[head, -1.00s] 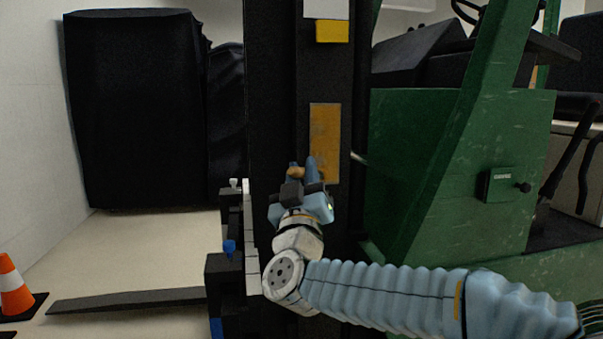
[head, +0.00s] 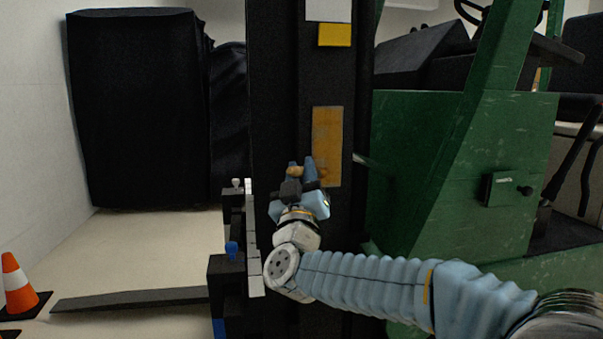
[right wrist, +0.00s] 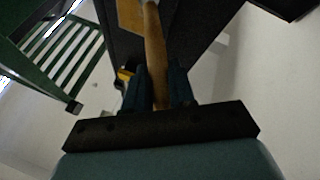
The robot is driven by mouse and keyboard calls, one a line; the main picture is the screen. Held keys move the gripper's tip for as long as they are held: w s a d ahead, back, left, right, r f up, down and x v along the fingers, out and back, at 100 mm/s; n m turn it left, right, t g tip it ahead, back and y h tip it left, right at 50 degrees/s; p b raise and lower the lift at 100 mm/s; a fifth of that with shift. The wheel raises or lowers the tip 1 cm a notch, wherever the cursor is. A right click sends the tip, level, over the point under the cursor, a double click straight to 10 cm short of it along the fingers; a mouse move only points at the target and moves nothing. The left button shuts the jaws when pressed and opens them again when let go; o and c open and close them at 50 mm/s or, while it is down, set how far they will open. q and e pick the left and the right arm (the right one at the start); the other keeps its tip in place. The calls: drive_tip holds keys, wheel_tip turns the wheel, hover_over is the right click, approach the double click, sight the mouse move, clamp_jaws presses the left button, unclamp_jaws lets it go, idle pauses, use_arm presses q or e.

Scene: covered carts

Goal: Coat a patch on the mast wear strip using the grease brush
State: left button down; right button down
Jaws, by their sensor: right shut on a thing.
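The mast wear strip (head: 328,135) is an upright amber-brown rectangle with mottled, greyish marks on the black mast (head: 283,80). Part of the strip also shows at the top of the right wrist view (right wrist: 130,16). My right gripper (head: 302,168) is in front of the mast at the strip's lower left, with its fingers pointing up. It is shut on the grease brush, whose tan wooden handle (right wrist: 155,60) runs up between the fingers in the right wrist view. The brush's bristles are not clearly seen, so I cannot tell whether they touch the strip. My left gripper is not in view.
A green forklift body (head: 420,150) stands right of the mast. Dark covered loads (head: 135,110) stand at the back left. A fork (head: 130,299) reaches left over the floor, and an orange cone (head: 17,283) stands at the left edge. Floor beyond the fork is clear.

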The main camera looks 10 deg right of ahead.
drive_tip(key=shift+w, duration=0.75)
idle(0.3)
drive_tip(key=shift+r+p, duration=1.4)
drive_tip(key=shift+r, duration=0.15)
drive_tip(key=shift+r+p, duration=1.1)
drive_tip(key=shift+r, duration=0.3)
drive_tip(key=shift+w+r+p, duration=0.1)
drive_tip(key=shift+r+p, duration=1)
drive_tip(key=shift+r, duration=0.45)
